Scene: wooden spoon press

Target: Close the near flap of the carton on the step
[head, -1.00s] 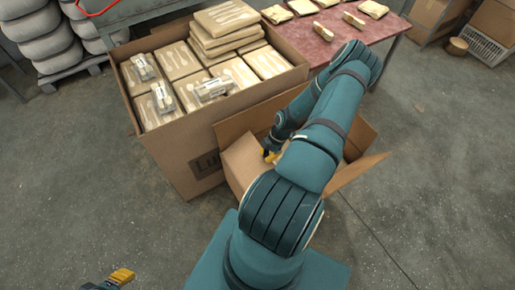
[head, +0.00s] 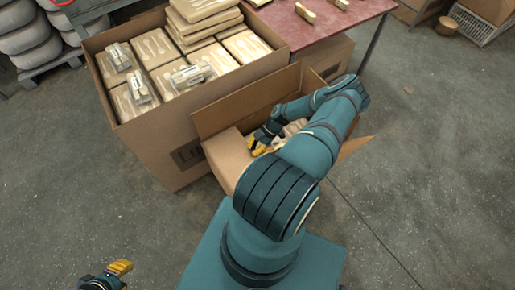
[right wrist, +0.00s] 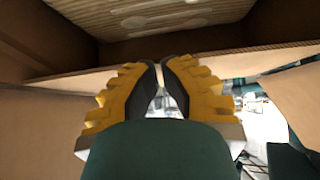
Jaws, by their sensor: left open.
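The open carton (head: 238,110) stands in the middle of the head view, right against a larger full carton. A light cardboard panel (head: 226,158) shows at its near left; my right arm hides most of its near side. A flap corner (head: 355,146) sticks out on the right. My right gripper (head: 257,146), with yellow fingers, is at the carton's opening. In the right wrist view its fingertips (right wrist: 161,72) are together in front of a pale cardboard edge; I cannot tell whether they touch it. My left gripper (head: 122,270) is open and empty, low at the left. The step is not clearly visible.
The large carton (head: 165,150) holds several spoon packs and stands left of the open one. A red-topped table (head: 310,28) is behind. Bare concrete floor (head: 440,170) lies to the right and front left. Grey stacked sacks (head: 45,40) stand back left.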

